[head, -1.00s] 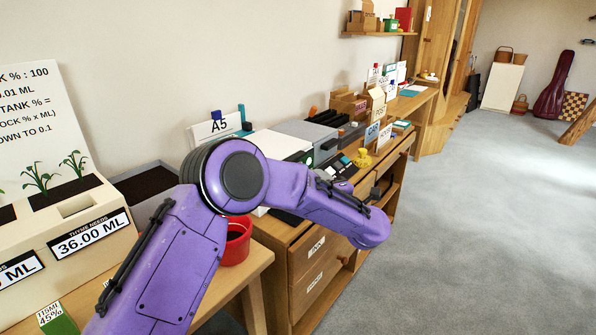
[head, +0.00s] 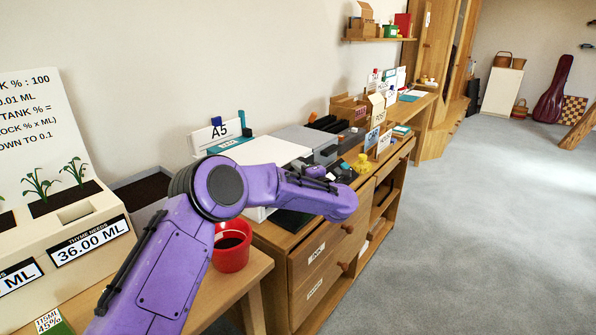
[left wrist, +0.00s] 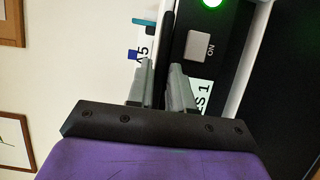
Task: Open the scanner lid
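The scanner, with a flat white top (head: 266,150), sits on the wooden cabinet behind my left forearm, which hides its front. The top looks level. In the left wrist view a black panel carries a grey ON button (left wrist: 198,46), a lit green light (left wrist: 212,3) and a partly covered label (left wrist: 204,94). My left gripper (left wrist: 162,72) has its two grey fingers a little apart, beside this panel, with a dark strip showing between them. I cannot tell whether they touch it. In the head view its fingers are hidden beyond my forearm. My right gripper is out of view.
A red pot (head: 231,256) stands on the near bench below my arm. An A5 sign (head: 219,132) stands behind the scanner. Grey machines (head: 308,138), a yellow item (head: 363,163) and card boxes (head: 350,108) crowd the cabinet top. The floor (head: 460,230) at right is clear.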

